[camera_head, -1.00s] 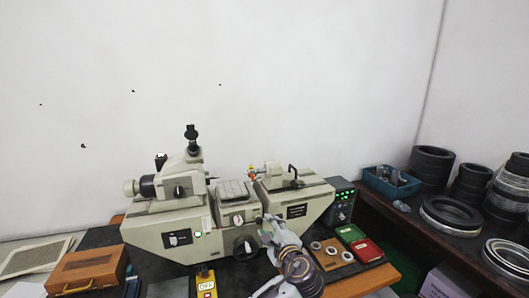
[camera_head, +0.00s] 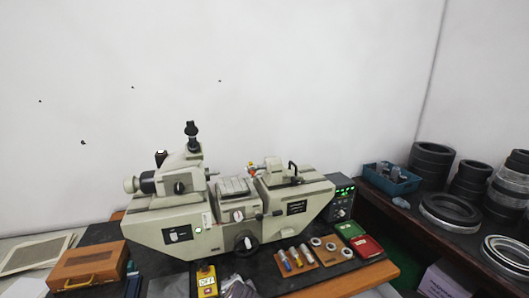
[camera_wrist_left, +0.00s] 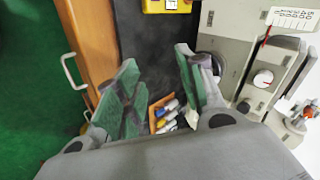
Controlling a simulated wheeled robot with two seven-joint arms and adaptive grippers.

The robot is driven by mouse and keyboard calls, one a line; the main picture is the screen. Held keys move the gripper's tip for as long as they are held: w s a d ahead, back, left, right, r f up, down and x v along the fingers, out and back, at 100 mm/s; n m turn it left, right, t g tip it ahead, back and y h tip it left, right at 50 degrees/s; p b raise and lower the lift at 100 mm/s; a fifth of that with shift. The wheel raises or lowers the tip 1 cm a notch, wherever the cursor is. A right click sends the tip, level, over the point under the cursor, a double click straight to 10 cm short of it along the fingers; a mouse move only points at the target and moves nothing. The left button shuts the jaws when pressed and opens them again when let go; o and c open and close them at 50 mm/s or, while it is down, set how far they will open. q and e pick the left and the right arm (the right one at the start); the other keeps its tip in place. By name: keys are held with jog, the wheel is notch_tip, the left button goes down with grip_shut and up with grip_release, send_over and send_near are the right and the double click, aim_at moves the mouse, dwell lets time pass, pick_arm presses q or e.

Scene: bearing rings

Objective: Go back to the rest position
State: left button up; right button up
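My left gripper (camera_wrist_left: 155,85) shows only in the left wrist view. Its two green-padded fingers are spread apart with nothing between the pads. Beyond the fingers lie several coloured plugs (camera_wrist_left: 166,113) on a wooden board; they also show in the head view (camera_head: 295,257). The grey measuring machine (camera_head: 225,215) stands on the bench in the head view, and part of it is at the right of the left wrist view. Steel rings (camera_head: 331,246) lie on the wooden board beside the plugs. My right gripper is in neither current view.
A wooden case (camera_head: 88,268) stands at the left and a yellow switch box (camera_head: 206,282) in front of the machine. Green and red boxes (camera_head: 366,247) lie at the right. A side bench holds a blue bin (camera_head: 390,181) and large black rings (camera_head: 430,165).

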pick_arm(q)
jog(key=s+a+f+n+g+h, duration=0.1)
jog(key=s+a+f+n+g, duration=0.15)
jog(key=s+a+n, duration=0.55)
jog(key=s+a+f+n+g+h, duration=0.15)
jog(key=s+a+f, duration=0.3)
jog(key=s, duration=0.85)
notch_tip(320, 180, down, 34)
jog(key=s+g+b, duration=0.2)
jog(key=s+a+f, duration=0.2)
jog(key=s+f, duration=0.8)
jog(key=s, duration=0.1)
jog(key=s+a+f+g+b, duration=0.1)
jog(key=s+a+f, duration=0.1)
jog(key=s+f, duration=0.9)
jog(key=shift+s+a+f+m, duration=0.3)
jog(key=shift+a+m, duration=0.05)
jog(key=shift+a, duration=0.05)
jog(key=shift+w, duration=0.2)
